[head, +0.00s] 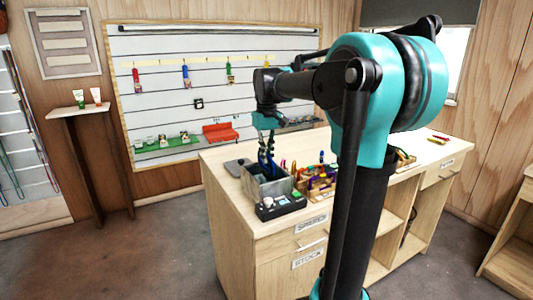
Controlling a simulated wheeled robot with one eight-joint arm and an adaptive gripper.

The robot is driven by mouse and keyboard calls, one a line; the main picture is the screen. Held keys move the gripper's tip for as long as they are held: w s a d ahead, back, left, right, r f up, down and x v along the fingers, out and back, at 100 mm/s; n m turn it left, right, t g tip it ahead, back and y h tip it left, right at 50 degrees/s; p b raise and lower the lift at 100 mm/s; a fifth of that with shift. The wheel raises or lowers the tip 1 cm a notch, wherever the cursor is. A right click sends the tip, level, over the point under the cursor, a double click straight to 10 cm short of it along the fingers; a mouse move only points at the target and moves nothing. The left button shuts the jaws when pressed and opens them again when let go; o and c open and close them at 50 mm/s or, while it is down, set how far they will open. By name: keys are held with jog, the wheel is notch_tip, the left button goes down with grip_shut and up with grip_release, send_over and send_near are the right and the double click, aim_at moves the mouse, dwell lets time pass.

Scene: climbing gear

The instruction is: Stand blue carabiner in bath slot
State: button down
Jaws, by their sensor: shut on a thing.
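The blue carabiner (262,163) is small and dark blue in the head view, just below my gripper (267,148). My gripper points down over the grey open-topped bath (268,187) on the near left corner of the bench, and it is shut on the carabiner. The carabiner's lower end is at or just above the bath's opening. I cannot tell whether it touches the bath. The slot inside the bath is too small to make out, and the fingertips blend with the dark carabiner.
A dark device (281,206) sits in front of the bath, and a grey lid-like plate (238,165) lies behind left. A wooden organiser (320,183) with colourful gear stands close right. The bench top (345,160) is partly clear. A wall board (215,95) with hung gear is behind.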

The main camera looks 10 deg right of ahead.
aim_at(266, 167)
jog(key=shift+f, duration=2.35)
jog(key=shift+f, duration=0.15)
jog(key=shift+f, duration=1.05)
jog(key=shift+f, duration=0.65)
jog(key=c, duration=1.6)
grip_release()
